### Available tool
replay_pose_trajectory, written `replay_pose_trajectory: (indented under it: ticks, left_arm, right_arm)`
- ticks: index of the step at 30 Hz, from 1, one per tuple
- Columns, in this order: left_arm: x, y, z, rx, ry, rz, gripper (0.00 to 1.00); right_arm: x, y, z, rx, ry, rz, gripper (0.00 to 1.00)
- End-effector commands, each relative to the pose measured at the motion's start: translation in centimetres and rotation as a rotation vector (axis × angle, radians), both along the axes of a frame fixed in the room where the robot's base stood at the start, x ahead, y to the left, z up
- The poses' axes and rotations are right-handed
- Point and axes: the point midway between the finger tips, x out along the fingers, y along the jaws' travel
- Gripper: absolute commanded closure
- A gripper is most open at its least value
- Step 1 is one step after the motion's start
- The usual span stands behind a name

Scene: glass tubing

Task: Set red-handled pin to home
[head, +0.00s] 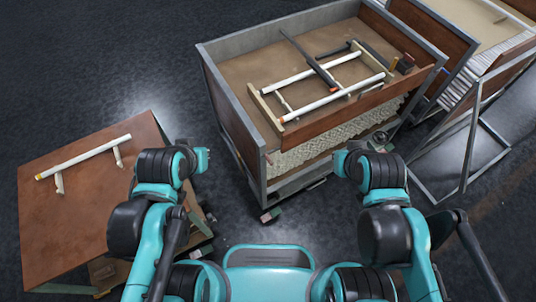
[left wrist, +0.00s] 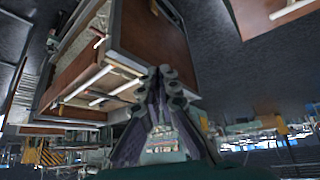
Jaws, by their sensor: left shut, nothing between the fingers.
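I cannot pick out a red-handled pin with certainty. A small reddish piece (head: 268,158) shows at the cart's near left post, too small to identify. The wooden cart (head: 222,108) with a grey metal frame holds white tubes (head: 335,103) with orange ends, and dark bars lie across them. My left gripper (head: 203,160) is left of the cart, apart from it and empty; its fingers (left wrist: 165,78) are shut in the left wrist view. My right gripper (head: 339,162) is by the cart's near right side, and its fingers are too small to read.
A brown board (head: 85,215) at the left bears a white tube (head: 85,156) with a yellow end. A metal-framed rack (head: 470,130) stands at the right. Dark floor (head: 110,60) is clear at upper left and between the board and the cart.

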Motion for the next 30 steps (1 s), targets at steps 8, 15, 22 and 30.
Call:
replay_pose_trajectory:
  ticks: [8,15,22,30]
  left_arm:
    - [2.2,-2.1,-1.4,-0.295,0.12,0.377,1.0]
    - [4.4,-4.8,-4.1,-0.583,0.281,0.881,1.0]
    - [6.0,-7.5,-7.5,-0.767,0.422,1.389,1.0]
    - [6.7,-9.6,-10.6,-0.846,0.502,1.811,1.0]
  right_arm:
    - [0.0,0.0,-0.1,0.0,0.0,0.0,1.0]
    - [0.0,0.0,-0.3,0.0,0.0,0.0,1.0]
    - [0.0,0.0,-0.4,0.0,0.0,0.0,1.0]
    - [0.0,0.0,-0.5,0.0,0.0,0.0,1.0]
